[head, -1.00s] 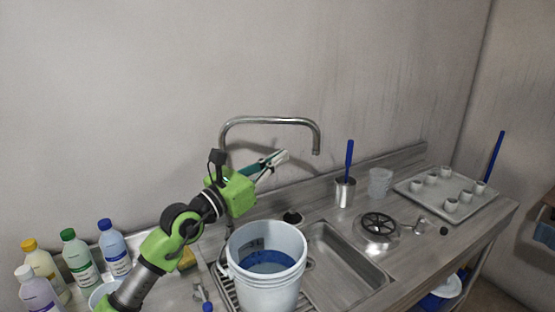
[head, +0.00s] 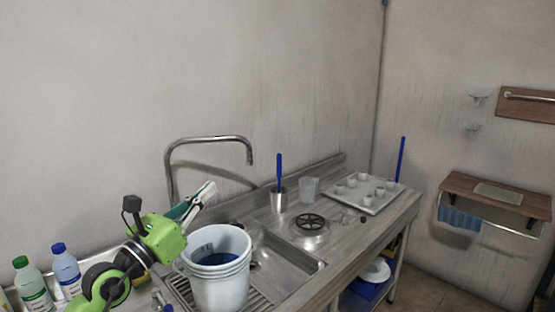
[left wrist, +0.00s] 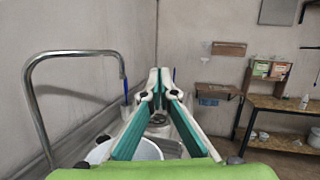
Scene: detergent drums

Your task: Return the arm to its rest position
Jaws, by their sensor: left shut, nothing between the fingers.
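My left gripper (head: 211,188) is raised above the sink counter, its green body at the left of the white bucket (head: 222,292) in the head view. Its fingers point right and up, behind and above the bucket's rim, apart from it. In the left wrist view the fingers (left wrist: 160,72) meet at their tips with nothing between them. The bucket stands on the ribbed drainboard with something blue inside. It is partly hidden by the fingers in the left wrist view. My right gripper is in neither view.
A tall curved faucet (head: 211,139) rises close behind the gripper. Bottles (head: 66,270) stand at the left. A metal cup with a blue-handled brush (head: 279,199), a clear beaker (head: 309,190) and a tray of small cups (head: 376,205) stand farther right. Air above the counter is free.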

